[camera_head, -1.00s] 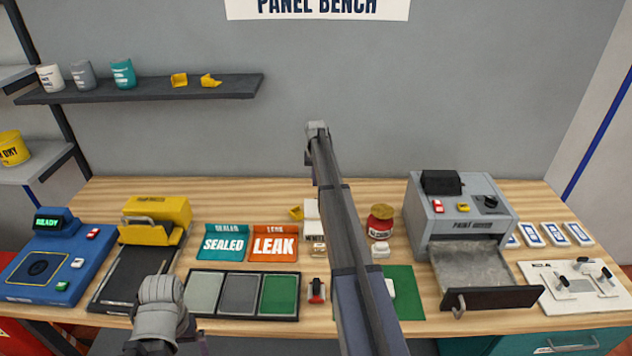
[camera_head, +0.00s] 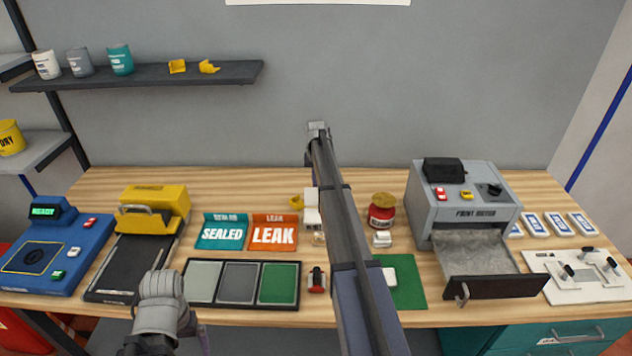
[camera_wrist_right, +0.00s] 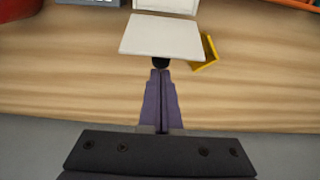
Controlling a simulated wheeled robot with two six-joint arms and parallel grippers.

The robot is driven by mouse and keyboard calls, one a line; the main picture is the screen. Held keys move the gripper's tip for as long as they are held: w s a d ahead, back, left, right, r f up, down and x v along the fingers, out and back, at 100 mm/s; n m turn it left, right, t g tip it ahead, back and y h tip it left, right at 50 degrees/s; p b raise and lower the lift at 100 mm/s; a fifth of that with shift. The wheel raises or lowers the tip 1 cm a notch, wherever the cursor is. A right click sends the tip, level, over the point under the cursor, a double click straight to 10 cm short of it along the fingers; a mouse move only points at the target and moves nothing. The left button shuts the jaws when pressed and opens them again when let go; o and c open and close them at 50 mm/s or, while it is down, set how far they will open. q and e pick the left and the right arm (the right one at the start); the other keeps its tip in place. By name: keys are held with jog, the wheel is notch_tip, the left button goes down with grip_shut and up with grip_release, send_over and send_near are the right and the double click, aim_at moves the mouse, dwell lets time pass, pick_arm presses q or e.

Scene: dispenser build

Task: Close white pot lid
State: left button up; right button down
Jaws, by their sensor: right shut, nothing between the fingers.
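The white pot (camera_head: 313,218) is a small white box near the middle of the bench, partly hidden by my right arm. Its flat white lid (camera_wrist_right: 165,38) looks raised and tipped towards my fingers in the right wrist view, with a dark knob (camera_wrist_right: 161,62) at its near edge. My right gripper (camera_wrist_right: 160,75) is shut and empty, its purple fingertips right by the knob; whether they touch I cannot tell. In the head view my right arm hides these fingers. The end of my left arm (camera_head: 160,305) is low at the left, its fingers not clear.
A yellow piece (camera_wrist_right: 206,53) lies beside the pot. A red jar (camera_head: 382,218) stands to its right, and the orange LEAK tray (camera_head: 273,235) to its left. The paint meter (camera_head: 465,205) stands farther right with its drawer out. Bare wood lies behind the pot.

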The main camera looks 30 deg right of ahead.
jog(key=shift+s+a, duration=0.1)
jog(key=shift+s, duration=0.05)
jog(key=shift+s+a+r+t, duration=0.1)
jog(key=shift+s+r+t, duration=0.05)
jog(key=shift+t, duration=0.25)
